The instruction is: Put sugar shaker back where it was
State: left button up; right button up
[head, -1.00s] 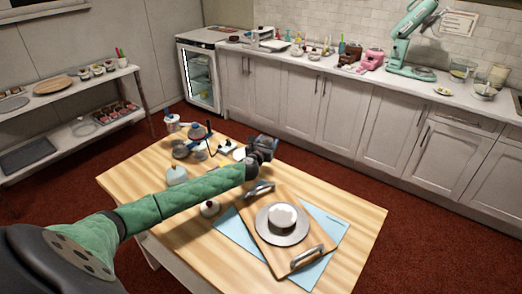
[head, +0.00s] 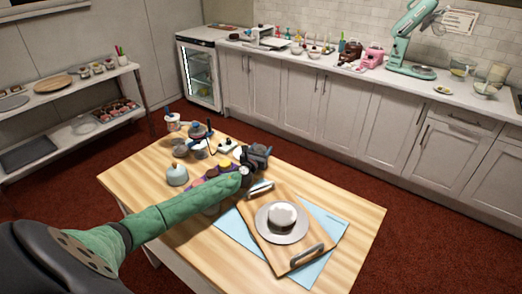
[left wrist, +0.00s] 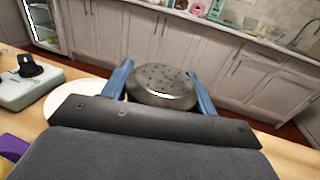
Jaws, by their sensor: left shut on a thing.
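My left gripper (head: 257,155) is over the far right part of the wooden table, beyond the cutting board. In the left wrist view its two blue fingers (left wrist: 162,76) are shut on the sugar shaker (left wrist: 163,88), with one finger on each side. The shaker's round grey metal top with small holes faces the camera. Its lower body is hidden behind the gripper's dark palm. In the head view the shaker cannot be made out clearly at the gripper. My right gripper is not in view.
A white plate (left wrist: 75,100) and a pale box with a black knob (left wrist: 30,84) stand left of the gripper. A cake on a stand (head: 282,216) sits on a handled board (head: 262,240). Several jars and tools crowd the table's far left.

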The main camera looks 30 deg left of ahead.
pick_arm(q)
jog(key=shift+f, duration=0.15)
jog(key=o, duration=1.1)
jog(key=shift+c, duration=0.2)
jog(key=shift+o, duration=0.4)
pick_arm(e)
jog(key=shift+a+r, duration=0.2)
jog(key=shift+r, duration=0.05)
pick_arm(q)
jog(key=shift+s+d, duration=0.1)
jog(key=shift+s, duration=0.65)
jog(key=s, duration=0.1)
jog(key=s+b, duration=0.1)
jog(key=s, duration=0.2)
jog(key=shift+s+d+b, duration=0.2)
jog(key=shift+d+b, duration=0.15)
jog(key=shift+d, duration=0.05)
jog(key=shift+s+d, duration=0.1)
jog(key=shift+s, duration=0.65)
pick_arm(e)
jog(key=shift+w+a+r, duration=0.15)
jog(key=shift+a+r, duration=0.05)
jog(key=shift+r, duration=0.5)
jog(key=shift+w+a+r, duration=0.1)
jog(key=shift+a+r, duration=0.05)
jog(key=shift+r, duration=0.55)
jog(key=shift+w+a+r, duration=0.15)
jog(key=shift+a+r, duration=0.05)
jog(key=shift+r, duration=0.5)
